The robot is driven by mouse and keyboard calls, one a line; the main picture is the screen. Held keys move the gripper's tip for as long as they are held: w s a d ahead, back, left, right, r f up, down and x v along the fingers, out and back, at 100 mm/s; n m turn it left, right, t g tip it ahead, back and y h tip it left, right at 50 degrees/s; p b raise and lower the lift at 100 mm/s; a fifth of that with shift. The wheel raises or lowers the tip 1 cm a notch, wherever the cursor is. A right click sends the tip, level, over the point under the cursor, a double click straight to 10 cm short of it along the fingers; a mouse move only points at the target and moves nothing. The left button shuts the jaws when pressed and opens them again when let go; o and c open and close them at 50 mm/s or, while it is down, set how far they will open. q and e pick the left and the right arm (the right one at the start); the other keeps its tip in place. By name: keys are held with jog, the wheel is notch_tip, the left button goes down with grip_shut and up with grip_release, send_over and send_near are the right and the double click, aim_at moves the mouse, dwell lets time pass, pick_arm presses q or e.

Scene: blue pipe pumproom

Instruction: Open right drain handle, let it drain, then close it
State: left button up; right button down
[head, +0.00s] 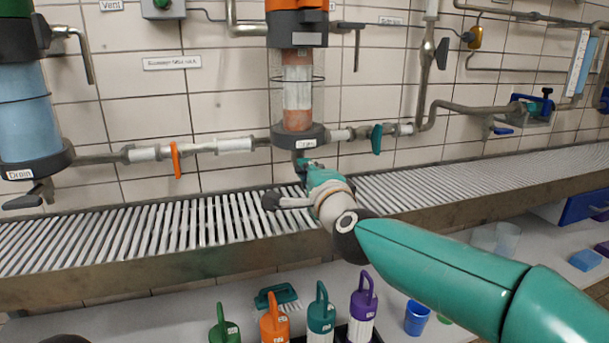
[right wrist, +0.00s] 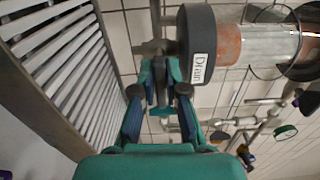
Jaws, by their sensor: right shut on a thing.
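The right column (head: 297,88) has an orange top, a clear tube with reddish material and a dark base labelled Drain. Its Drain label also shows in the right wrist view (right wrist: 199,67). My right gripper (head: 306,166) is just below that base. In the right wrist view my right gripper (right wrist: 160,82) has its fingers closed in around the grey drain handle (right wrist: 161,97) under the column. In the head view the gripper mostly hides the handle, and I cannot tell its exact angle. Any flow from the drain is not visible. My left gripper is not in view.
A slatted metal trough (head: 150,233) runs below the gripper. A left column (head: 22,105) with blue fluid has its own dark drain handle (head: 30,196). Orange (head: 176,160) and teal (head: 376,139) valve handles flank the right column.

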jog(key=shift+f, duration=0.35)
jog(key=c, duration=1.3)
grip_release()
jog(key=shift+d, duration=0.15)
jog(key=shift+o, duration=0.4)
jog(key=shift+r, duration=0.15)
jog(key=shift+s+r, duration=0.1)
jog(key=shift+s, duration=0.05)
jog(key=v, duration=1.1)
jog(key=shift+s, duration=0.3)
jog(key=shift+d, duration=0.1)
